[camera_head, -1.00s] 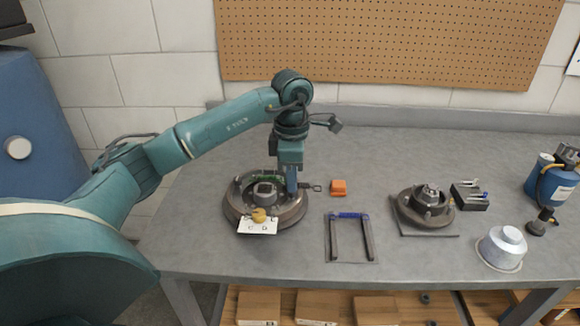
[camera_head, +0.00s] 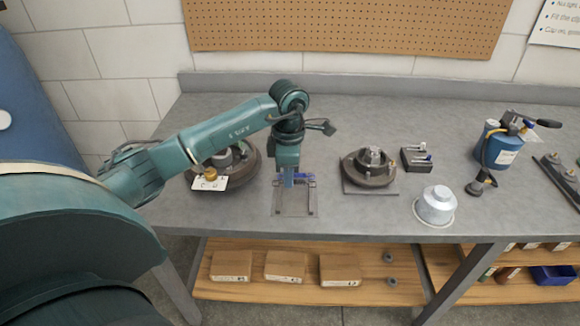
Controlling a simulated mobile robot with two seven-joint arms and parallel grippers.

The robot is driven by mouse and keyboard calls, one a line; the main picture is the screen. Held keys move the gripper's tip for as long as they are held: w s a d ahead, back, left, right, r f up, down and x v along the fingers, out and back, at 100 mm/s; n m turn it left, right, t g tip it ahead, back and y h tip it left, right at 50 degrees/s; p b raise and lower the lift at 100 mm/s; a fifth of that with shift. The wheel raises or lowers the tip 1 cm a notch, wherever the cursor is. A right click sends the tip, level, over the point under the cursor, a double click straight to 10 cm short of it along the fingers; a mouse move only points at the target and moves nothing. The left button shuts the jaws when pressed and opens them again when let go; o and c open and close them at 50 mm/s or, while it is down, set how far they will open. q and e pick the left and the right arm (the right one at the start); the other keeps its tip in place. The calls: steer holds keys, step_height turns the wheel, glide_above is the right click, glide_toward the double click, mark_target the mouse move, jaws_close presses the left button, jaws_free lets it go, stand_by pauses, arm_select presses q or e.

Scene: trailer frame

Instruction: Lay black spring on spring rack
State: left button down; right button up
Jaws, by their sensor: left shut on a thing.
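My left gripper (camera_head: 288,184) points straight down at the rear part of the spring rack (camera_head: 291,211), a small frame with two rails on the bench. It is shut on a thin dark piece, most likely the black spring; the jaws hide most of it, and a dark end (camera_head: 312,183) sticks out to the right. A blue spring (camera_head: 303,176) lies across the rack's back, partly hidden by the gripper. I cannot tell whether the dark piece touches the rack. My right gripper is out of view.
A brake drum assembly (camera_head: 250,172) with a white tag stands left, partly behind my arm. Right of the rack are a hub assembly (camera_head: 368,170), a black holder (camera_head: 416,160), a silver cap (camera_head: 435,205) and a blue torch canister (camera_head: 499,150). The bench front is clear.

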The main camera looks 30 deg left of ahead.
arm_select(q)
steer(key=shift+d+f, duration=0.15)
steer(key=shift+f, duration=0.1)
steer(key=shift+f+b, duration=0.45)
steer(key=shift+f, duration=0.05)
step_height(320, 180, down, 2)
steer(key=shift+f+b, duration=0.25)
steer(key=shift+b, duration=0.55)
steer(key=shift+f+b, duration=0.5)
steer(key=shift+f, duration=0.1)
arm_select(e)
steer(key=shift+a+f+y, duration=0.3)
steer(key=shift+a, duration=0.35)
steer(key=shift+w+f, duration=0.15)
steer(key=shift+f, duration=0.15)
arm_select(q)
steer(key=shift+f+b, duration=0.35)
steer(key=shift+b, duration=0.1)
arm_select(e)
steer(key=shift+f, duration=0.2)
arm_select(q)
steer(key=shift+f+b, duration=0.4)
steer(key=shift+b, duration=0.1)
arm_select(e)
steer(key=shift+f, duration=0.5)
